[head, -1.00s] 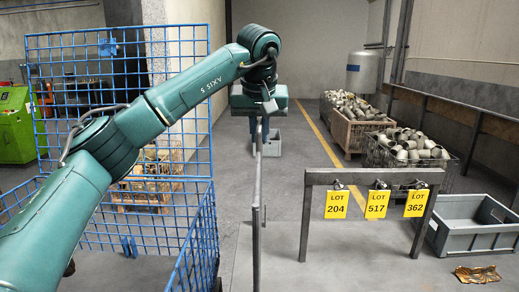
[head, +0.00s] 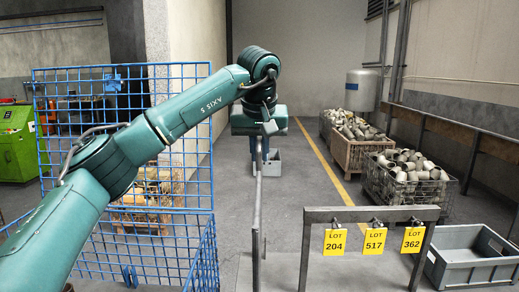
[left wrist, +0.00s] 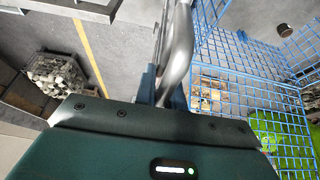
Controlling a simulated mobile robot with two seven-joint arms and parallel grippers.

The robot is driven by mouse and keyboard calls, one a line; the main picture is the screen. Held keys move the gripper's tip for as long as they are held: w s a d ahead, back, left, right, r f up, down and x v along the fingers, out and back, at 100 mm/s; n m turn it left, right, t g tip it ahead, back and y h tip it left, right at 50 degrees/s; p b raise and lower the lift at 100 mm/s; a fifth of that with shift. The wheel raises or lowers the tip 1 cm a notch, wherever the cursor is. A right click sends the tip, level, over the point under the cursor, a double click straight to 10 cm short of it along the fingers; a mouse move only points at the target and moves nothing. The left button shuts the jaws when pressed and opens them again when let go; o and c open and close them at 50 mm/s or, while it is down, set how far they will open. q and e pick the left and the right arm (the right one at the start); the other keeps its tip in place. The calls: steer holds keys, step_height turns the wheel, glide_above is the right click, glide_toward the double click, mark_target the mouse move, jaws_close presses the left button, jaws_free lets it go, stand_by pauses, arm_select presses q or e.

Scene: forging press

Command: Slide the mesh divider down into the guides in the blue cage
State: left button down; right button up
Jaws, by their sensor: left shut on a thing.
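The blue cage (head: 212,140) stands at left in the head view, with a tall mesh back and lower front panels. It also shows at right in the left wrist view (left wrist: 262,88). My left gripper (head: 259,150) is to the right of the cage and points down. It is shut on the mesh divider (head: 256,215), which hangs upright and nearly edge-on, outside the cage. In the left wrist view a grey bent tube of the divider (left wrist: 180,55) runs by the blue fingers (left wrist: 163,90). The guides cannot be made out. My right gripper is out of view.
A grey rack (head: 372,215) with yellow lot tags stands right of the divider. Grey bins (head: 470,272) and crates of metal parts (head: 362,150) line the right side. A green machine (head: 18,140) is at far left. The floor aisle behind is clear.

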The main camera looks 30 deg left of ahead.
arm_select(q)
steer(key=shift+r+p, duration=0.7)
steer(key=shift+r, duration=3.2)
